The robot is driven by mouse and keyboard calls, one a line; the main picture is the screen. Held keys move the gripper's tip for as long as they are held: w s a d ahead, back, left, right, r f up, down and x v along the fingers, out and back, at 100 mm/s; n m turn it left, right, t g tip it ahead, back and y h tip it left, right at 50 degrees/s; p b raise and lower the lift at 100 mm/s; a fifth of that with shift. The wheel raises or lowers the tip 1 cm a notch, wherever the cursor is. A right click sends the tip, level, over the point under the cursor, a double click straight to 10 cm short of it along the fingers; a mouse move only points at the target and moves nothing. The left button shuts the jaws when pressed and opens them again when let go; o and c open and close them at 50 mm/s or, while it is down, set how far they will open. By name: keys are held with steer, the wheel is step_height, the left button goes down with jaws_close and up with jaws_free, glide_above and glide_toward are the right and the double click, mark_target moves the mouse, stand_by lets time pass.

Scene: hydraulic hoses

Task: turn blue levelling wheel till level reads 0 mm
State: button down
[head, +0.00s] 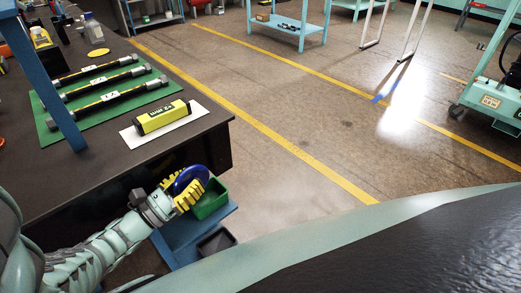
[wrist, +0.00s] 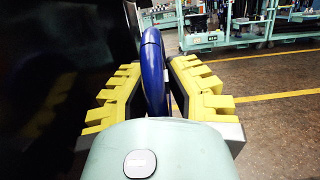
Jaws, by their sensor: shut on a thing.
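The blue levelling wheel (head: 188,180) is at the side of the dark bench, below its top. My gripper (head: 189,191), with yellow ribbed fingers, is shut on the wheel's rim. In the wrist view the blue rim (wrist: 154,75) stands upright between the two yellow fingers of my gripper (wrist: 155,95). A yellow and black level (head: 162,117) lies on a white sheet (head: 190,132) on the bench top. It bears a small dark display whose digits are too small to read with certainty.
Several black hoses (head: 100,84) lie on a green mat (head: 66,128) on the bench (head: 215,121). A blue post (head: 52,95) stands at the left. A green bin (head: 213,201) and a dark bin (head: 216,241) sit below the wheel.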

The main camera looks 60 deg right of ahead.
steer(key=y+p, duration=0.1)
steer(key=p, duration=0.1)
steer(key=y+p, duration=0.1)
steer(key=p, duration=0.1)
steer(key=shift+r+y+p, duration=0.35)
steer(key=shift+r+y, duration=0.05)
steer(key=shift+f+t+y+p, duration=0.3)
steer(key=shift+y+p, duration=0.2)
steer(key=shift+p, duration=0.4)
steer(key=shift+d, duration=0.1)
steer(key=shift+f, duration=0.15)
steer(key=c, duration=0.9)
jaws_free()
steer(key=shift+c, duration=0.2)
steer(key=v, duration=1.2)
steer(key=shift+r, duration=0.2)
steer(key=shift+s, duration=0.1)
